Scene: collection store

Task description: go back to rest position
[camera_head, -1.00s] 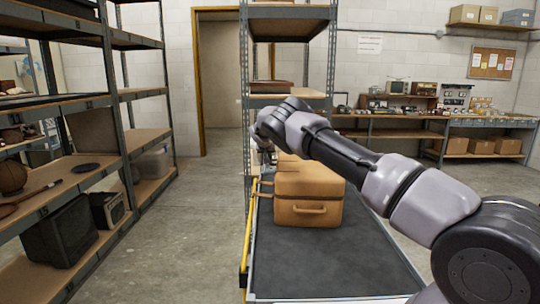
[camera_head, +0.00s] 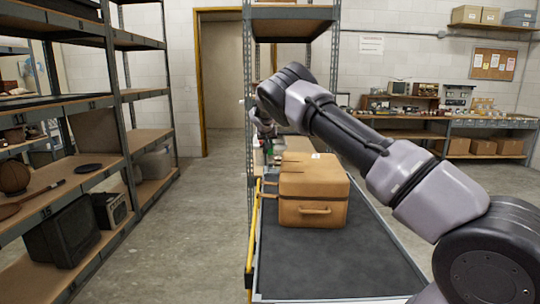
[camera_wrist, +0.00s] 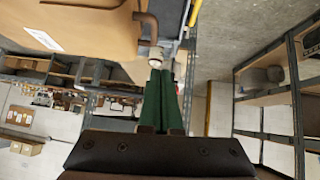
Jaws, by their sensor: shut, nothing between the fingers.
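My gripper shows in the wrist view (camera_wrist: 161,75), with its two green fingers together and nothing held between them. In the head view my gripper (camera_head: 268,148) hangs at the end of my raised, bent arm, small and partly unclear, just behind and left of a tan case. The tan case (camera_head: 312,190) stands on a dark-topped trolley (camera_head: 325,263), its handle facing me. In the wrist view the case (camera_wrist: 85,30) fills the upper left, close beside the fingertips; I cannot tell the exact gap.
A tall metal shelf unit (camera_head: 127,95) with boxes and old equipment stands on the left. Another shelf unit (camera_head: 292,30) stands beyond the trolley. A yellow rail (camera_head: 252,235) runs along the trolley's left edge. The aisle floor (camera_head: 195,220) is clear. A workbench (camera_head: 400,133) is at the back right.

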